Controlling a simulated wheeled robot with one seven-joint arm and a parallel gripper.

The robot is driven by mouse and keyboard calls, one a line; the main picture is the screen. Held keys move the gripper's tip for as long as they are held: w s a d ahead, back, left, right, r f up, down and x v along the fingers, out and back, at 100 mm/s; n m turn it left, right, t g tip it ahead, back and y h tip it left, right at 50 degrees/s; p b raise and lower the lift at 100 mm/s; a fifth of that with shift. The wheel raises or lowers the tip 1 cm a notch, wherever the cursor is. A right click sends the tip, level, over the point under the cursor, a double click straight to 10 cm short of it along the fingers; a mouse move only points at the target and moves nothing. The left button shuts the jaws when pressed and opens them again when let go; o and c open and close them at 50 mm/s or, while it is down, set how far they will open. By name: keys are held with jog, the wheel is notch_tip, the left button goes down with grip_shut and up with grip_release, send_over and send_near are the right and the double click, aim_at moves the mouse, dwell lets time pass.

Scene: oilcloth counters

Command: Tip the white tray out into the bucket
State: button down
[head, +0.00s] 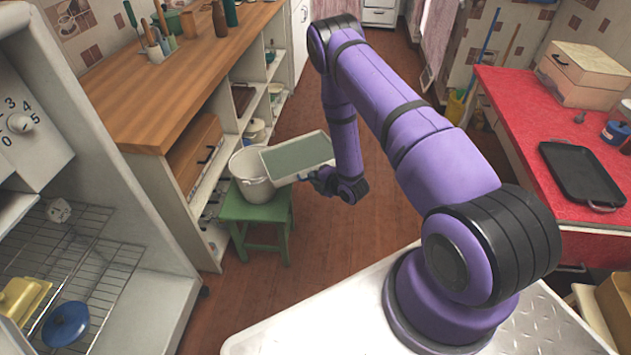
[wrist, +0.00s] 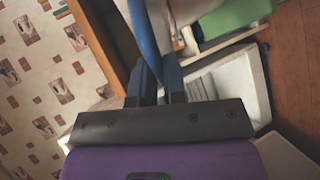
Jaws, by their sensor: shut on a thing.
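The white tray (head: 326,150) has a pale rim and a flat grey-green face that shows bare in the head view. It is tilted, with its left end over the right side of the bucket's mouth. The white bucket (head: 252,188) stands upright on a green stool (head: 250,209). The tray hides part of its opening, and I cannot tell what is inside. My gripper (head: 318,178) is shut on the tray at its lower right edge, just right of the bucket.
A wooden counter (head: 150,95) with open shelves stands left of the stool. A red counter (head: 530,120) on the right bears a black pan (head: 580,172) and a pink box (head: 585,72). The wooden floor (head: 300,228) right of the stool is clear.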

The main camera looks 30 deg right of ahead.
jog(key=shift+g+h, duration=0.5)
jog(key=shift+g, duration=0.4)
jog(key=shift+w+a+r, duration=0.15)
jog(key=shift+r, duration=1.15)
jog(key=shift+w+a+r, duration=0.15)
jog(key=shift+r, duration=1.15)
jog(key=w+a+r+n+g+h, duration=0.1)
jog(key=w+a+r+g, duration=0.3)
jog(key=r, duration=0.6)
jog(key=shift+w+a+r+h, duration=0.15)
jog(key=shift+w+h, duration=0.55)
jog(key=shift+h, duration=0.2)
jog(key=shift+s, duration=0.1)
dwell(2.0)
